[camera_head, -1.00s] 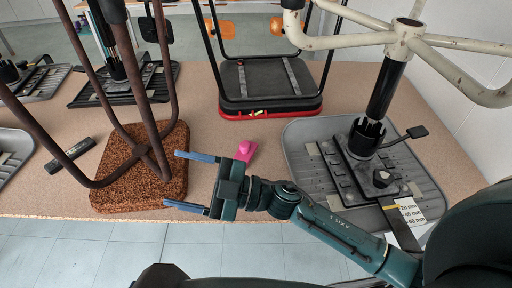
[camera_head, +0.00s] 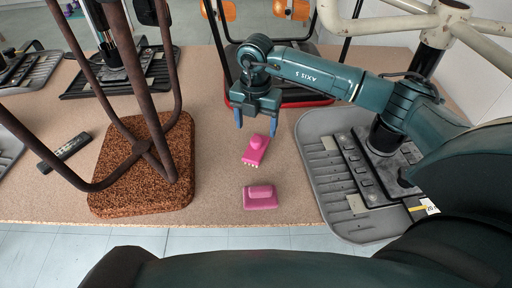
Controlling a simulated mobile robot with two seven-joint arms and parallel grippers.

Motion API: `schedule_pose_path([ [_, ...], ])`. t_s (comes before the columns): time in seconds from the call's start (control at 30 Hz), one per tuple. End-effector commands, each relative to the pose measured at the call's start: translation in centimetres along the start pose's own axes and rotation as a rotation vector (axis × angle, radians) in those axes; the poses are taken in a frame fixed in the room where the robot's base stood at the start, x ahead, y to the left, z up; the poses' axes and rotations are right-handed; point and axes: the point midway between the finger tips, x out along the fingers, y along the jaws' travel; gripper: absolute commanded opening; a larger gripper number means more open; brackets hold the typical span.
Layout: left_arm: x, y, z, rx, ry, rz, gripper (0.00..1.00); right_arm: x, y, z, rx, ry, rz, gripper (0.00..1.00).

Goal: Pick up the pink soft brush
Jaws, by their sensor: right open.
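Two pink items lie on the speckled tabletop. The farther one (camera_head: 256,150) has a rounded knob and a row of pale bristle-like tips along its near edge. The nearer one (camera_head: 260,198) is a block with a raised grip, and no bristles show on it. I cannot tell for sure which is the soft brush. My right gripper (camera_head: 255,121) is open and empty, its blue fingers pointing toward the near side, just beyond the farther pink item. I cannot tell its height above the table. My left gripper is not in view.
A brown cork-like block (camera_head: 145,190) with rusty chair legs stands left. A grey tray (camera_head: 325,190) with a black mechanism is right, partly behind my arm. A red-edged black seat (camera_head: 318,103) is behind my gripper. A dark bar (camera_head: 64,152) lies far left.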

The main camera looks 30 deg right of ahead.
Motion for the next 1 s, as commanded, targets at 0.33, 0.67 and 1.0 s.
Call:
schedule_pose_path([
  [0.33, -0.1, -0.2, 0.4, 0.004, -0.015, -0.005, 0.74, 3.8, 0.0, -0.1, -0.002, 0.004, 0.002, 0.71],
  [0.67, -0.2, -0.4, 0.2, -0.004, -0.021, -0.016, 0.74, 8.2, -0.1, 0.1, -0.003, 0.004, 0.002, 0.71],
  [1.0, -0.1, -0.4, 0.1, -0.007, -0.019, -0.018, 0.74, 8.6, -0.1, 0.1, -0.004, 0.002, 0.004, 0.68],
])
